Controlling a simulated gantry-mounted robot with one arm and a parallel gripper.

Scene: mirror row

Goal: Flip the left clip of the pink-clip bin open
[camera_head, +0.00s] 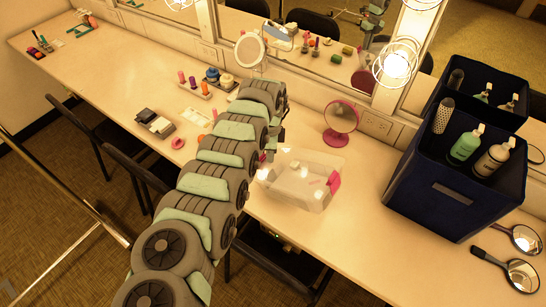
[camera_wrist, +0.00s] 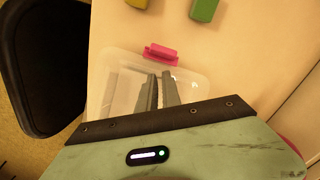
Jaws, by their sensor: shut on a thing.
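The clear bin (camera_head: 302,190) stands on the counter right of my arm, with a pink clip (camera_head: 334,181) on its right side. In the wrist view the bin (camera_wrist: 118,82) lies under my gripper, and the left pink clip (camera_wrist: 162,54) shows at its upper edge. My gripper (camera_wrist: 160,77) has its fingers close together, tips right by that clip. The grip point itself is not clear. In the head view my arm mostly hides the gripper and the bin's left side, where only a little pink shows.
A pink round mirror (camera_head: 341,118) stands behind the bin. Yellow and green (camera_wrist: 205,9) blocks lie near the bin.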

